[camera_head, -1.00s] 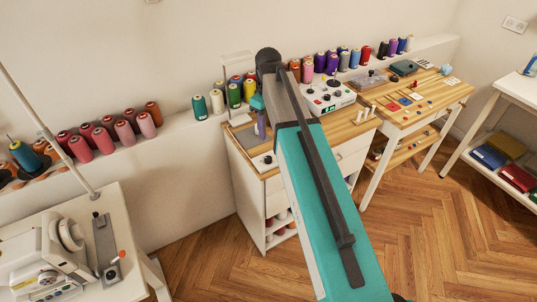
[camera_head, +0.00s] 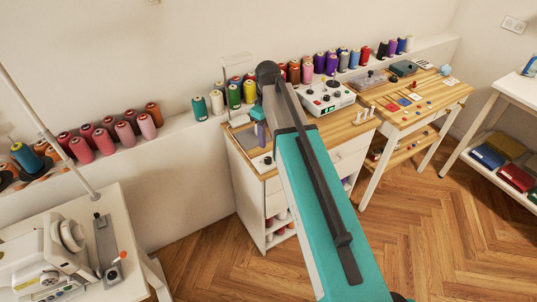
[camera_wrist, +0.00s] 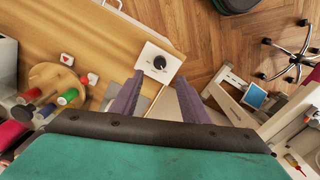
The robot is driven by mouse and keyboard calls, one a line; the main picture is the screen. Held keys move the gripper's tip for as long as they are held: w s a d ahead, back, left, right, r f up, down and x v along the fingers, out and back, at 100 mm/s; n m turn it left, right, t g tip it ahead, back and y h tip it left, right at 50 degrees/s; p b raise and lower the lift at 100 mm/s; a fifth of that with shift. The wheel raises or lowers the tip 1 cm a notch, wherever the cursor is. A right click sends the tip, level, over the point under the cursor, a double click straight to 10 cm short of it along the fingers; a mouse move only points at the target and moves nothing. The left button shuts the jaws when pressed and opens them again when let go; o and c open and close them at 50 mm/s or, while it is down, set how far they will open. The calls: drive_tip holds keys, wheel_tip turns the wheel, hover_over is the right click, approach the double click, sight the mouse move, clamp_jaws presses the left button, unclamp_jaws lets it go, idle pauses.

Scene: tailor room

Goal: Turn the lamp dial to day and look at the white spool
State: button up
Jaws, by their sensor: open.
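The lamp dial (camera_wrist: 159,63) is a black round knob on a white plate. In the wrist view it lies just beyond my fingertips, apart from them; its labels are too small to read. In the head view the dial (camera_head: 267,160) sits near the front left corner of the wooden cabinet top. My gripper (camera_wrist: 155,88) is open and empty, its purple fingers on either side below the dial plate. In the head view my gripper (camera_head: 260,130) is above the cabinet, partly hidden by my arm. A whitish spool (camera_head: 217,102) stands on the wall ledge between teal and green ones.
A round wooden stand (camera_wrist: 47,77) with coloured spools is left of the dial. A control box (camera_head: 327,97) stands farther back on the cabinet. A sewing machine (camera_head: 45,255) is on the left table. Open wooden floor (camera_head: 430,235) lies at right.

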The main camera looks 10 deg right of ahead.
sight(268, 159)
drive_tip(key=shift+f+p, duration=1.4)
drive_tip(key=shift+f, duration=3.7)
drive_tip(key=c, duration=1.1)
drive_tip(key=shift+o, duration=0.2)
